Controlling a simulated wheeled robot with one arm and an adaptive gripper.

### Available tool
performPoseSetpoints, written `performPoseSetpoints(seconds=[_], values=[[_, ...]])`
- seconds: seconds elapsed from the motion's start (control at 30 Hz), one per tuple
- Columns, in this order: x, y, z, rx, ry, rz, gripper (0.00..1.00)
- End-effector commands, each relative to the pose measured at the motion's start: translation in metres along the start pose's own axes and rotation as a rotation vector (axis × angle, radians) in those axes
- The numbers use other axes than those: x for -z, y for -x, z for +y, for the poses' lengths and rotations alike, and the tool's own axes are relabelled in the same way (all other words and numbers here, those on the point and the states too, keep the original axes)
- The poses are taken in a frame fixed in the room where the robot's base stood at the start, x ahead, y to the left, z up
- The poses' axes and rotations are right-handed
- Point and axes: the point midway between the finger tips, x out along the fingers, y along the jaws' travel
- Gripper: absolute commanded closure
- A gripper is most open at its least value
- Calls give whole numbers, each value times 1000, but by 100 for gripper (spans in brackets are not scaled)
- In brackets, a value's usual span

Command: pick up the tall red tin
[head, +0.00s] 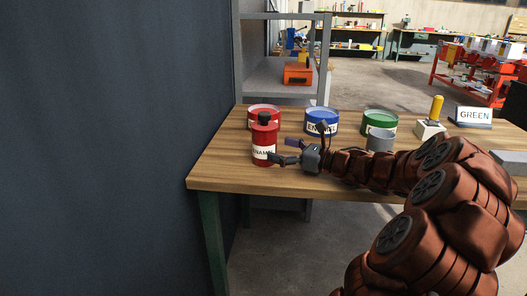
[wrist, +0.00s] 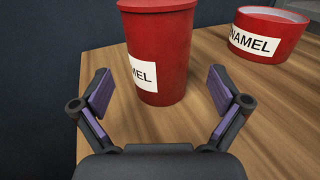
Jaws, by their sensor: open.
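The tall red tin (head: 264,141) stands upright near the left end of the wooden table (head: 220,172) in the head view. It has a white label and a dark knob-like top. In the wrist view the tall red tin (wrist: 160,50) stands straight ahead, its top cut off by the frame. My gripper (head: 300,147) is open, to the right of the tin in the head view. In the wrist view my gripper (wrist: 160,92) has its two fingers spread wide, with the tin's lower part just beyond and between the fingertips. I see no clear contact.
A short red tin (head: 264,109) stands behind the tall one and also shows in the wrist view (wrist: 267,35). A blue tin (head: 321,121), a green tin (head: 380,121), a grey cup (head: 380,140), a yellow-handled tool (head: 434,117) and a GREEN sign (head: 474,116) stand rightward. A dark wall is left.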

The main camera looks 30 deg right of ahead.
Motion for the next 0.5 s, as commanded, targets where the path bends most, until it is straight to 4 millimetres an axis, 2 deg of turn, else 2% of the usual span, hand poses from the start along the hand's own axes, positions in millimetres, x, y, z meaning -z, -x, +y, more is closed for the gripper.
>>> performPoseSetpoints(seconds=[0.5], values=[[0,-49,1,-4,1,0,1]])
